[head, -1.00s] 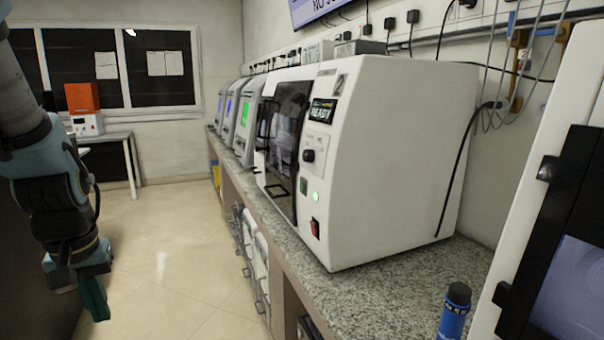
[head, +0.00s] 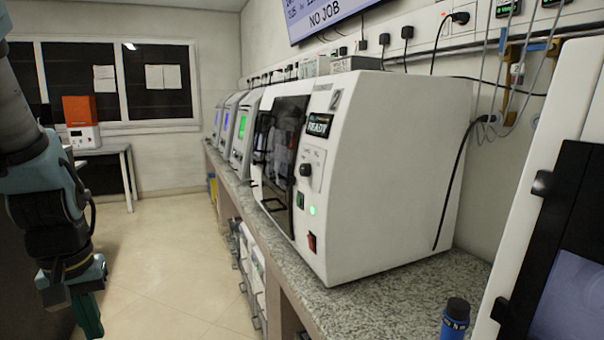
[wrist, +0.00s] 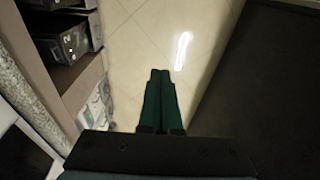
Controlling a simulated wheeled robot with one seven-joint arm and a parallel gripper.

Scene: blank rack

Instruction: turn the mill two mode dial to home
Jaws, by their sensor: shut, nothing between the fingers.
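Mill two (head: 385,190) is a large white machine marked "2" on the granite counter, with a dark glass door on its front. Its screen reads READY. The mode dial (head: 305,170) is a small black knob on the panel below the screen; its exact setting is too small to read. A green light and a red switch sit below it. My gripper (head: 92,325) hangs low at the left of the head view, well apart from the mill. In the wrist view, its green fingers (wrist: 160,78) are together and empty, pointing down over the floor.
The granite counter (head: 365,295) runs along the right, with more mills behind. A blue bottle (head: 455,320) stands near its front edge, beside another white machine (head: 545,220). The floor (head: 175,260) between my arm and the counter is clear.

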